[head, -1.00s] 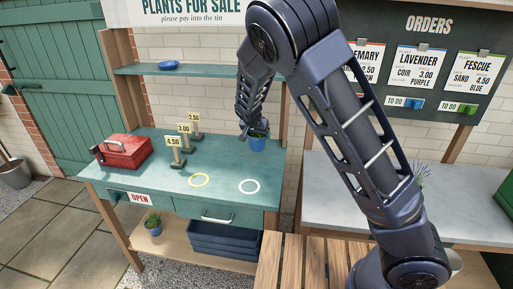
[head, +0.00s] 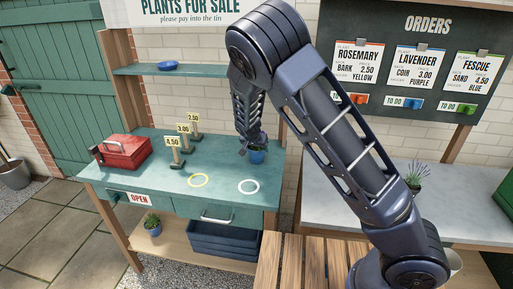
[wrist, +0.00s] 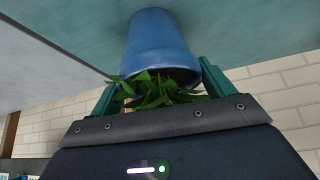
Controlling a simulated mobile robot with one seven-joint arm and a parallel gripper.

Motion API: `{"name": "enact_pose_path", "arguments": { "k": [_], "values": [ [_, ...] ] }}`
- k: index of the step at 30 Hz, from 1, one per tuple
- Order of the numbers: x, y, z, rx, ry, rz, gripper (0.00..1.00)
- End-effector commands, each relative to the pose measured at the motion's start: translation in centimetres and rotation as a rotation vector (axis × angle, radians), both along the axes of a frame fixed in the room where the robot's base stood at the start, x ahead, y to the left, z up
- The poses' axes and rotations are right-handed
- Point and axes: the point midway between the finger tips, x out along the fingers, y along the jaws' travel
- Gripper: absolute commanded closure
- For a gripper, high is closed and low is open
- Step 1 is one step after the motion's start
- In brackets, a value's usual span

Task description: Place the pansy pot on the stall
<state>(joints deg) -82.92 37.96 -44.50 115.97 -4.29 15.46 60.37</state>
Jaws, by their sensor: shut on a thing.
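My gripper (head: 251,145) is shut on the blue pansy pot (head: 257,156), at the back right of the teal stall top (head: 225,160). In the wrist view, the green fingers of my gripper (wrist: 158,78) are on both sides of the blue pot (wrist: 158,38), near its rim, with green leaves and dark soil between them. The pot looks upright in the head view, low over or on the stall top; I cannot tell whether its base touches. My gripper hides part of the plant.
Several price signs (head: 174,152) and a red cash tin (head: 124,151) stand to the left. A shelf (head: 190,69) hangs above the stall.

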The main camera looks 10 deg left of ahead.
Motion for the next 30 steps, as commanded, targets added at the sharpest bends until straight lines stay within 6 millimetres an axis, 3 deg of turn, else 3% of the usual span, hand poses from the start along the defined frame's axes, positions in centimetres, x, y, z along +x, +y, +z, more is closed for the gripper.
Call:
{"name": "enact_pose_path", "arguments": {
  "k": [1, 2, 4, 16, 30],
  "values": [
    [0.0, 0.0, -0.1, 0.0, 0.0, 0.0, 0.55],
    [0.0, 0.0, -0.1, -0.001, 0.0, -0.001, 0.15],
    [0.0, 0.0, -0.1, 0.0, 0.0, 0.0, 0.01],
    [-0.4, 0.2, 0.7, 0.001, 0.0, 0.002, 0.0],
    [-4.1, 0.6, 6.6, 0.002, 0.0, 0.002, 0.0]
  ]
}}
